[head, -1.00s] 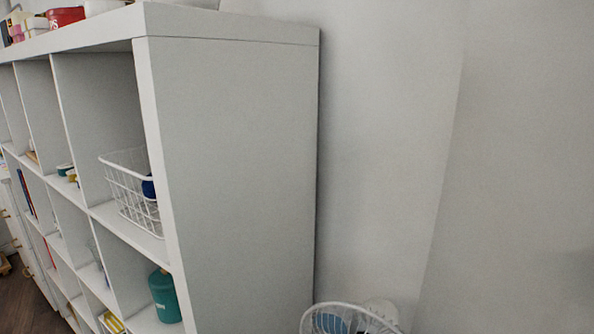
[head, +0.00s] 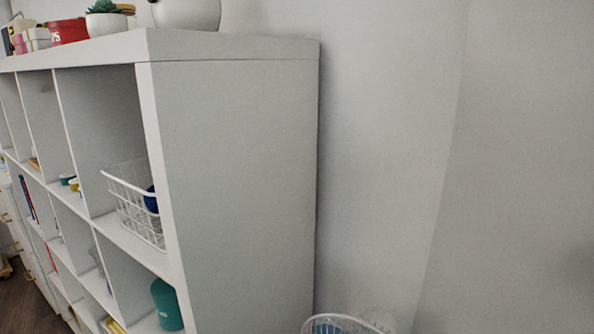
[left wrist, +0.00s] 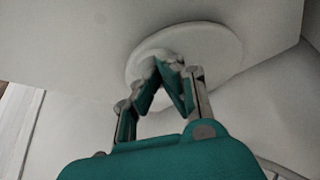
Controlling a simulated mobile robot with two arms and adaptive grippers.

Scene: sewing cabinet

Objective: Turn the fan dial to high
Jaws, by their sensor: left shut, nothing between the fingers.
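The fan (head: 345,325) shows at the bottom edge of the head view. Only the top of its white wire cage and a bit of blue inside it are visible. In the left wrist view a white round disc (left wrist: 222,45) with a paler raised part near its left side lies just beyond my left gripper (left wrist: 168,62). The gripper's teal fingers are shut, tips together, and overlap that raised part in the picture. I cannot tell whether they touch it. No dial markings or setting can be read. My right gripper is in neither view.
A white cube shelf (head: 235,180) fills the left of the head view. It holds a white wire basket (head: 135,205) and a teal container (head: 166,304). A potted plant (head: 106,20) and a white pot (head: 187,13) stand on top. Bare wall is on the right.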

